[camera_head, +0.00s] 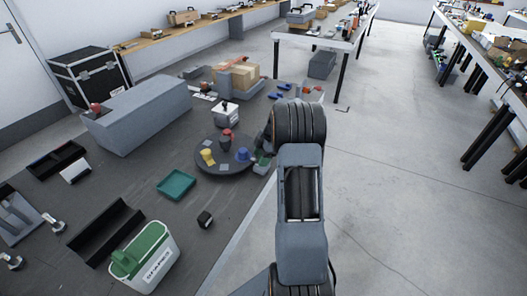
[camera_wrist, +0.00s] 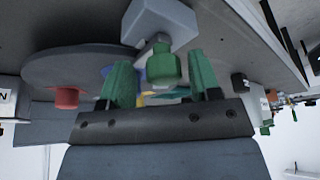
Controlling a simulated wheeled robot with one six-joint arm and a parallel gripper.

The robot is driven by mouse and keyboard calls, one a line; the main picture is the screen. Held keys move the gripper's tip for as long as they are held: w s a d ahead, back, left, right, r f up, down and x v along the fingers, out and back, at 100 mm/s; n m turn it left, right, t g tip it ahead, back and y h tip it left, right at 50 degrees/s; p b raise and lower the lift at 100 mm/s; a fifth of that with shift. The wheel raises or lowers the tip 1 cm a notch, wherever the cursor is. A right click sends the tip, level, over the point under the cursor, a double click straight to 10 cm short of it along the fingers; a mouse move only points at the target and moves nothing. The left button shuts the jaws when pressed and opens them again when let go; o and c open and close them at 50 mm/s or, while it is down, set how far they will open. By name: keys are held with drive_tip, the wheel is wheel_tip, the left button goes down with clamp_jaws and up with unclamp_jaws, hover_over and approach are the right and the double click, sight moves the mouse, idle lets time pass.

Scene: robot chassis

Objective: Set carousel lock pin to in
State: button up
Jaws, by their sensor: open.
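The carousel is a dark round disc (camera_head: 224,170) on the mat in the head view, and its disc (camera_wrist: 75,65) fills the upper left of the wrist view. Beside its rim is a grey block (camera_wrist: 160,18) with a green knob (camera_wrist: 163,66), which I take as the lock pin. The block (camera_head: 261,170) also shows in the head view, partly covered by my arm. My gripper (camera_wrist: 158,60) has green fingers, open, one on each side of the knob in the picture. Contact cannot be told. How far in the pin sits is hidden.
On the carousel stand a yellow cup (camera_head: 207,157), a blue cup (camera_head: 242,154) and a red piece (camera_head: 228,133). A teal tray (camera_head: 176,185), a small black block (camera_head: 205,219) and a green-lidded bin (camera_head: 146,258) lie left and in front. The floor (camera_head: 380,190) at right is clear.

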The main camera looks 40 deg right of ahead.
drive_tip(key=v, duration=1.3)
drive_tip(key=shift+r, duration=0.35)
